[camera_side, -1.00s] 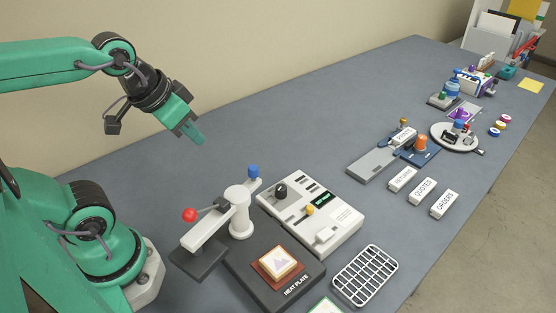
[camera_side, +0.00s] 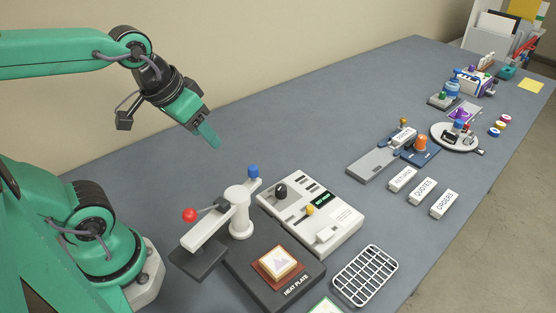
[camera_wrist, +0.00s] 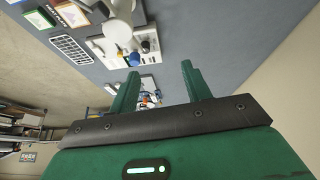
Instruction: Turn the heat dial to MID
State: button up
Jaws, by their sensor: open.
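A white control panel (camera_side: 335,225) lies flat on the table with a black round dial (camera_side: 281,190) at its back left corner. The dial's pointer and any MID mark are too small to read. My gripper (camera_side: 211,140) is in the air above and left of the panel, apart from it and empty. In the wrist view my gripper (camera_wrist: 158,80) shows two green fingers spread apart, and the white panel (camera_wrist: 146,38) is upside down beyond them, partly hidden by the lever post.
A white lever post (camera_side: 240,213) with a red ball (camera_side: 189,215) and a blue ball (camera_side: 254,171) stands left of the panel. A heat plate (camera_side: 255,287) and a wire rack (camera_side: 365,275) are in front. Labelled blocks (camera_side: 422,190) lie right. The table behind the panel is clear.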

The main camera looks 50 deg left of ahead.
jog(key=w+d+f+n+g, duration=0.2)
jog(key=w+f+n+g, duration=0.15)
jog(key=w, duration=0.45)
jog(key=n+g, duration=0.2)
jog(key=n, duration=0.3)
send_over(281, 187)
jog(key=shift+m+t, duration=0.25)
notch_tip(281, 187, down, 8)
jog(key=shift+s+a+r, duration=0.1)
jog(key=shift+a+r, duration=0.05)
jog(key=shift+r, duration=0.05)
jog(key=shift+f, duration=0.3)
jog(key=shift+f, duration=0.1)
jog(key=shift+f, duration=3.8)
jog(key=c, duration=1)
